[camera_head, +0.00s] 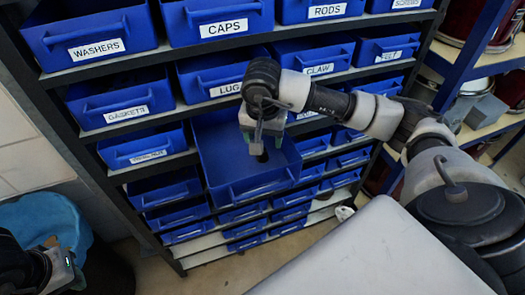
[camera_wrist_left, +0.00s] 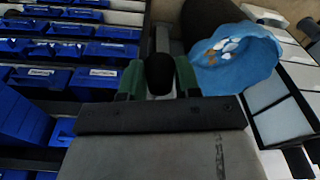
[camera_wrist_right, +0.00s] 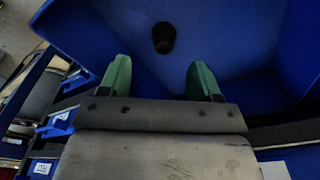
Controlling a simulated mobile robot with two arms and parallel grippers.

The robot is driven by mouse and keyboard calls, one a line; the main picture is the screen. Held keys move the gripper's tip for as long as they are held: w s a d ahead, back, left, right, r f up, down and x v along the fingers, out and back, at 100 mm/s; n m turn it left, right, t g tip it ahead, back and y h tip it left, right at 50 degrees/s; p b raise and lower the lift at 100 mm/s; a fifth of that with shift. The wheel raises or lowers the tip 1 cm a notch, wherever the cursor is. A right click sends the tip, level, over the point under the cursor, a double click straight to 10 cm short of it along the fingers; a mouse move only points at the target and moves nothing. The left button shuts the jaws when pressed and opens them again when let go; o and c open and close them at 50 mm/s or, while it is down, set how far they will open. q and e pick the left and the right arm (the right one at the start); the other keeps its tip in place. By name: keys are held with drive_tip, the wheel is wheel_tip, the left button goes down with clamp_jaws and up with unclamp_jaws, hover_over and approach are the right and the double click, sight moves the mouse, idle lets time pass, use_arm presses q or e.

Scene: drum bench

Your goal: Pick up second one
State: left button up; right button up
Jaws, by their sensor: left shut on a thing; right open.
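My right gripper (camera_head: 258,142) is over a pulled-out blue drawer (camera_head: 240,192) in the shelf rack. In the right wrist view its green fingers (camera_wrist_right: 158,80) are apart with nothing between them. A small black cup-shaped piece (camera_wrist_right: 164,37) lies on the drawer floor beyond the fingertips; in the head view it shows just below the gripper (camera_head: 262,157). My left gripper (camera_wrist_left: 160,78) is shut on a black rounded piece (camera_wrist_left: 160,70), held between green fingers. In the head view only part of the left gripper shows at the lower left edge.
A rack of labelled blue drawers, such as the washers drawer (camera_head: 95,45), surrounds the open one. A bin with a blue liner (camera_head: 45,215) stands at the lower left; in the left wrist view the liner (camera_wrist_left: 255,62) holds small white and brown bits. Shelves with drums stand at right.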

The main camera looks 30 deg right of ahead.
use_arm(q)
drive_tip(key=shift+w, duration=0.2)
use_arm(e)
drive_tip(key=shift+w+f, duration=0.25)
drive_tip(key=shift+f, duration=0.15)
use_arm(q)
drive_tip(key=shift+w+r, duration=0.1)
drive_tip(key=shift+r, duration=0.05)
use_arm(e)
drive_tip(key=shift+w+f, duration=0.1)
drive_tip(key=shift+f, duration=0.2)
use_arm(q)
drive_tip(key=shift+s+r+p, duration=0.2)
drive_tip(key=shift+r+p, duration=0.65)
drive_tip(key=shift+p, duration=0.15)
use_arm(e)
drive_tip(key=f, duration=0.4)
drive_tip(key=shift+s+a+f, duration=0.1)
drive_tip(key=shift+s, duration=0.1)
use_arm(q)
drive_tip(key=shift+w, duration=0.1)
use_arm(e)
drive_tip(key=shift+w+f, duration=0.15)
drive_tip(key=shift+f, duration=0.1)
drive_tip(key=c, duration=1)
